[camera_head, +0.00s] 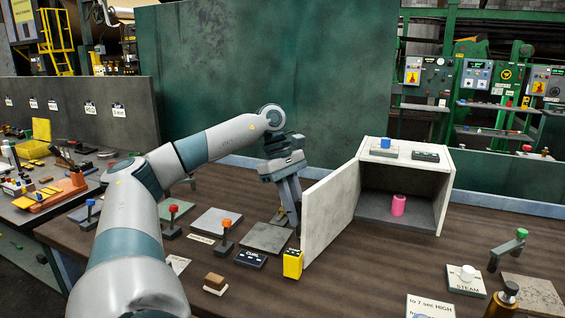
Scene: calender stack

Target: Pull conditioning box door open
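The conditioning box (429,162) is a pale box at the right of the table. Its door (331,212) stands open, swung out toward the front left, so the dark inside shows. A pink cylinder (398,205) stands inside on the box floor. My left gripper (294,222) points down beside the outer face of the door, at its left. Whether the fingers touch the door, and whether they are open or shut, is not clear. My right gripper is not in view.
A yellow block (292,264) stands just in front of the door's lower edge. A blue knob (386,144) sits on the box top. A steam panel (466,281) and green-knobbed lever (508,249) are at right.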

